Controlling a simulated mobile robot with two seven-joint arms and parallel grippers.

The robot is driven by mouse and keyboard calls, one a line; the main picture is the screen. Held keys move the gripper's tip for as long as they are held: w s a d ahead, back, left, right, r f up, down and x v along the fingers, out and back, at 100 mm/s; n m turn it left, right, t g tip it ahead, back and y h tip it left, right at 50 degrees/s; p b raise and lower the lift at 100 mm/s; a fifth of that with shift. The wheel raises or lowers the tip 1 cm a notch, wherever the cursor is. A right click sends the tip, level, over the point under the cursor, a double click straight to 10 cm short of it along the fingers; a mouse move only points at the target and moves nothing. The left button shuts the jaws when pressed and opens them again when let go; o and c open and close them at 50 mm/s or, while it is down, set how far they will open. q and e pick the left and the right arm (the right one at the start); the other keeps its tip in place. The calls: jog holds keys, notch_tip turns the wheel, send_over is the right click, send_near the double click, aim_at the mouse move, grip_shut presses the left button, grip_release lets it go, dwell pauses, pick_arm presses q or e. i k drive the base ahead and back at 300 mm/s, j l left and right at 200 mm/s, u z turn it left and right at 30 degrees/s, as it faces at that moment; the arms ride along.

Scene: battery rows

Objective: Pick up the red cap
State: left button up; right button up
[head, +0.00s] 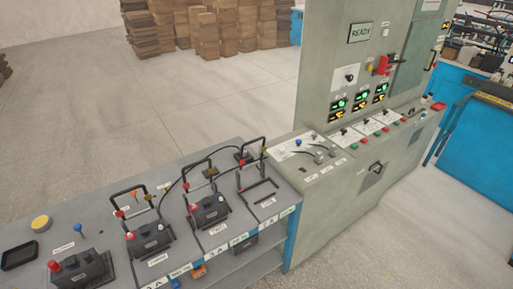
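Several small red pieces could be the red cap, and I cannot tell which one it is. One red piece (53,265) sits on the black battery (82,270) at the front left of the grey bench. Smaller red pieces show at the battery labelled TWO (210,211) and at the dark battery (150,240) to its left. Neither of my grippers is in view.
The grey bench (120,180) also carries black upright frames, a yellow round piece (40,223), a blue-topped pin (80,229) and a black tray (19,255). A control cabinet (325,80) marked READY stands to the right. Cardboard boxes (207,35) are far behind.

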aim_at(53, 265)
jog(key=i, duration=0.15)
jog(key=k+u, duration=0.15)
jog(key=u, duration=0.8)
jog(key=z, duration=1.2)
jog(key=k+l+u, duration=0.2)
jog(key=l, duration=0.3)
jog(key=k+u, duration=0.1)
jog(key=u, duration=1.55)
jog(key=i+j, duration=0.1)
jog(key=i, duration=0.3)
jog(key=i+j, duration=0.1)
jog(key=i, duration=0.25)
